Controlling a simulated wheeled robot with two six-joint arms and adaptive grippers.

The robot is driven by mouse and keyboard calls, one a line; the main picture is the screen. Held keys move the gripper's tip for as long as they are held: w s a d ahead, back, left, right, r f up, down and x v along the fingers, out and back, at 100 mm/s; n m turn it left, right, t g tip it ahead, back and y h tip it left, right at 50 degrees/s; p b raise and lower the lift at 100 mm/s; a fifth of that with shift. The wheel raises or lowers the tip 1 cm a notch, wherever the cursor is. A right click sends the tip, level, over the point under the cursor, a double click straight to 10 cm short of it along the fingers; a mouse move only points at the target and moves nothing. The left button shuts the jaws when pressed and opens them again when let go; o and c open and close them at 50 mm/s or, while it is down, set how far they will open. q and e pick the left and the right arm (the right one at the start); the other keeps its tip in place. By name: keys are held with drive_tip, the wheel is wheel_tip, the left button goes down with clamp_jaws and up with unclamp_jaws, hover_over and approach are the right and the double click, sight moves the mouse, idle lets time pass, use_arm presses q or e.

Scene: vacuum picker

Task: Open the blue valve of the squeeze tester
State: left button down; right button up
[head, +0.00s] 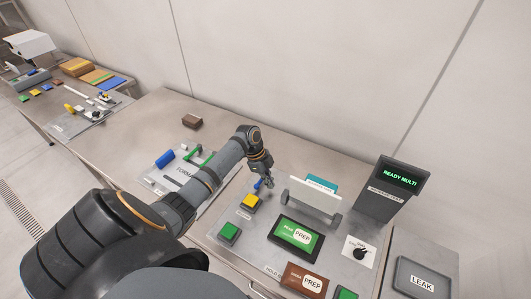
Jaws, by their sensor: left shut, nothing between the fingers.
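The squeeze tester appears to be the station with a white upright plate (315,197) and a dark display (401,178) reading "READY MULTI". A small blue piece (258,184), which looks like the blue valve's handle, sits left of the plate, just above a yellow button (250,202). My left gripper (268,183) is shut and empty, fingertips pointing down right beside the blue piece. I cannot tell whether they touch it, nor which way the valve is turned. My right gripper is not in view.
A green button (229,233), a green PREP pouch (296,236), a brown PREP pouch (306,279) and a black knob (360,252) lie around the station. A grey LEAK tray (423,279) is at the right. A brown block (192,121) lies on the bench behind my arm.

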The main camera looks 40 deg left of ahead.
use_arm(q)
wheel_tip(320, 180, up, 4)
drive_tip(key=shift+b, duration=0.8)
drive_tip(key=b+v, duration=0.1)
drive_tip(key=v, duration=0.5)
drive_tip(key=shift+a, duration=0.25)
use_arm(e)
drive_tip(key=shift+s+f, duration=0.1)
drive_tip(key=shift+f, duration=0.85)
use_arm(q)
drive_tip(key=shift+a, duration=0.1)
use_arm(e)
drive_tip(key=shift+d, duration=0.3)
